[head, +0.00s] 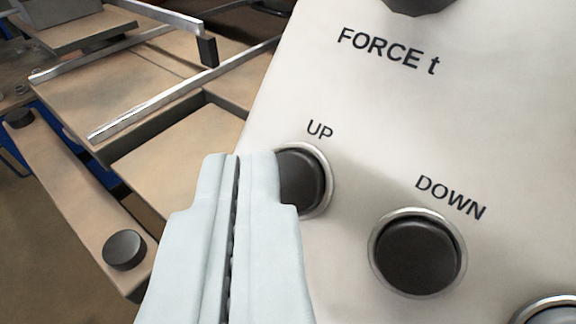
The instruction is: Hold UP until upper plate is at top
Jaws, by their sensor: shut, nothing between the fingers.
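The UP button (303,182), black in a silver ring, sits on a pale control panel under the label "UP". My gripper (238,158) is shut and empty, with its light fingertips overlapping the button's left side in the head view. The fingers hide that part of the button, and I cannot tell whether they touch or press it. The upper plate cannot be made out for certain; tan plates and metal bars of a machine (150,80) show at the upper left.
The DOWN button (417,254), black with a silver ring, is to the lower right of UP. Part of another button (552,313) shows at the bottom right corner. A dark knob (420,4) is at the top edge above the "FORCE t" label. Black round knobs (124,250) stand on a tan bar at left.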

